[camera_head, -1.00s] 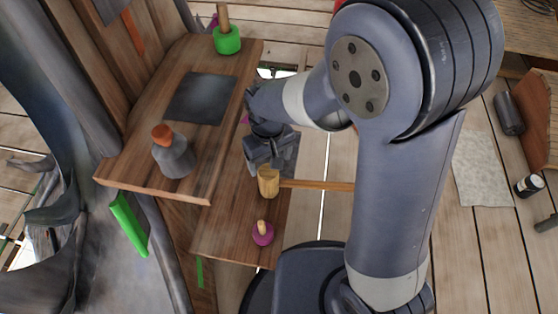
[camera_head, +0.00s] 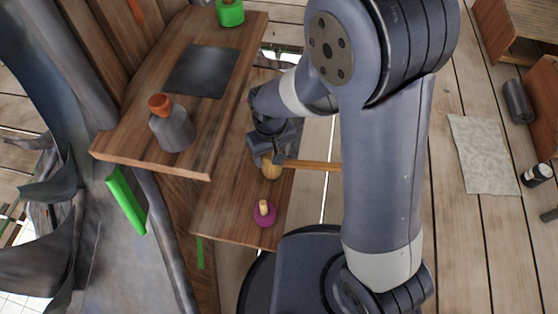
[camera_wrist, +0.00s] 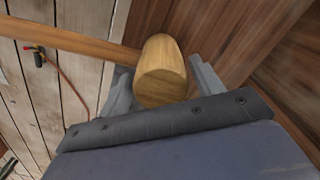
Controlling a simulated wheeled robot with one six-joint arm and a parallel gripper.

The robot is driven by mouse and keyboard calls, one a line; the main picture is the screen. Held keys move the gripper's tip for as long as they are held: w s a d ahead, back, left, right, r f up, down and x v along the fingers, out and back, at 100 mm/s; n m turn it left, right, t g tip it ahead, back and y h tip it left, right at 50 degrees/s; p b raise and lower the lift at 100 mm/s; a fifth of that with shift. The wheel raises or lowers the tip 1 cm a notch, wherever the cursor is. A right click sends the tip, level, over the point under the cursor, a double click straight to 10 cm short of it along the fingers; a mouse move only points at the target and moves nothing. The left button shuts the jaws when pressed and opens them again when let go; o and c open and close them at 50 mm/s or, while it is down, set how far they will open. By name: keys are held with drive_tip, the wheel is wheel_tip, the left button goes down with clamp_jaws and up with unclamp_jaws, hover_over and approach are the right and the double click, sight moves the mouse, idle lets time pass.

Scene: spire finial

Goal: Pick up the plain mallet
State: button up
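The plain mallet has a pale wooden head (camera_head: 271,170) and a long brown handle (camera_head: 315,165). It lies on the lower wooden shelf, the handle reaching right past the shelf's edge. My gripper (camera_head: 272,152) is at the head and partly covers it in the head view. In the wrist view, the mallet head (camera_wrist: 162,75) sits between the two grey fingers of my gripper (camera_wrist: 160,80), the handle running off to the upper left. The fingers are spread, one on each side; whether either touches the head is not clear.
A purple-based object with a wooden peg (camera_head: 264,213) stands in front on the same shelf. The upper shelf (camera_head: 130,150) beside it holds a grey bottle with an orange cap (camera_head: 171,125) and a green object (camera_head: 230,12). Open plank floor lies right.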

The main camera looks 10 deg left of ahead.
drive_tip(key=c, duration=0.8)
drive_tip(key=shift+r, duration=0.25)
